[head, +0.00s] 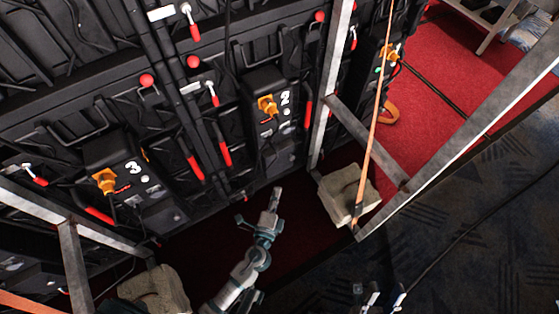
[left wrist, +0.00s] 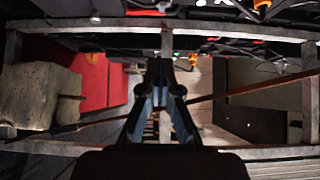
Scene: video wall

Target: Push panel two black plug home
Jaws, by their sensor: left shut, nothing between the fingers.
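Panel two, marked with a white "2" (head: 285,98), is on the black video wall in the upper middle of the head view. An orange plug (head: 267,105) sits in its connector box. A dark cable hangs below, and the black plug cannot be told clearly from the black housing. My left gripper (head: 276,195) is shut and empty, below panel two and apart from it, pointing up toward the wall. Its closed fingers also show in the left wrist view (left wrist: 160,75). My right gripper (head: 380,294) is partly visible at the bottom edge, and its opening is unclear.
A metal frame post (head: 330,80) stands right of panel two, with a sandbag (head: 348,193) at its foot. Another sandbag (head: 155,290) lies at lower left. Panel three (head: 132,168) is to the left. An orange strap (head: 374,125) crosses the right side.

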